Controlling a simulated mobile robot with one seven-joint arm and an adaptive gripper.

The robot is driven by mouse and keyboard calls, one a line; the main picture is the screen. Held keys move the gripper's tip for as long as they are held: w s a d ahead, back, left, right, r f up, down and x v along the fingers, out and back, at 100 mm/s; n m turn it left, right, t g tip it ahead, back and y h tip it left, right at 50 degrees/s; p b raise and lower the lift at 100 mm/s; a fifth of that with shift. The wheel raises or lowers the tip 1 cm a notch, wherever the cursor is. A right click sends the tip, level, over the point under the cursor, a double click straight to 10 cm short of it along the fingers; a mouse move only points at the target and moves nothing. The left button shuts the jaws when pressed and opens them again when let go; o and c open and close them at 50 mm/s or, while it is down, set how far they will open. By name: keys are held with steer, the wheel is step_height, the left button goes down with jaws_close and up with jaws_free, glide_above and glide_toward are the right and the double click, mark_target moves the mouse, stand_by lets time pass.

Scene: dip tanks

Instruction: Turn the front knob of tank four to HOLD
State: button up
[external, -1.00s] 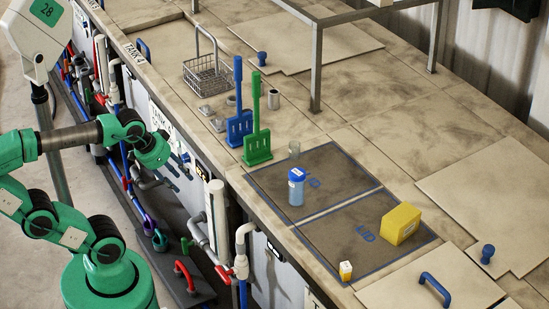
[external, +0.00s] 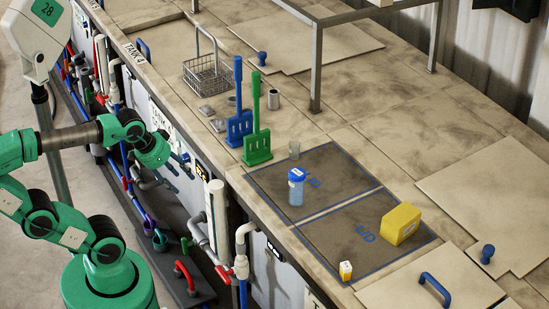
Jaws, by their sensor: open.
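The front of tank four carries a white label panel (external: 160,122), partly hidden behind my arm. A small blue knob (external: 185,157) shows on the front face, just right of my wrist. My gripper (external: 181,170) is open and empty at the tank front, with its fingers pointing right, close to and slightly below the knob. I cannot tell whether a finger touches the knob. The knob's pointer and the HOLD mark are too small to read. A "TANK 4" sign (external: 133,52) lies on the top edge.
White pipes (external: 218,220) and a red-handled valve (external: 224,273) stand along the front, right of my gripper.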

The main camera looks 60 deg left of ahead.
steer(key=w+a+r+t+y+p, duration=0.1)
steer(key=w+a+r+t+y, duration=0.15)
steer(key=w+a, duration=0.9)
steer(key=w+a+r+t+y, duration=0.1)
steer(key=w+a+r+y, duration=0.15)
steer(key=w+a, duration=0.9)
steer(key=w+a+f+m+t+y+p, duration=0.1)
steer(key=a+f+m+t, duration=0.1)
steer(key=a, duration=0.9)
steer(key=w+a+f+m+t, duration=0.1)
steer(key=w+a+f, duration=0.15)
steer(key=a, duration=0.85)
steer(key=s+a+f+m+t+h, duration=0.2)
steer(key=s+a+f+m+t, duration=0.1)
steer(key=s+a+f, duration=0.65)
steer(key=s+d+f+n+t+h, duration=0.1)
steer(key=s+d+f, duration=0.2)
steer(key=f, duration=0.4)
steer(key=s+d+f+t+h, duration=0.1)
steer(key=s+d+f+h, duration=0.1)
steer(key=s+f, duration=0.3)
steer(key=s+d+f+n+t+h+p, duration=0.1)
steer(key=s+d+f, duration=0.3)
steer(key=f, duration=0.6)
steer(key=shift+s+n+h, duration=0.3)
steer(key=shift+s, duration=0.05)
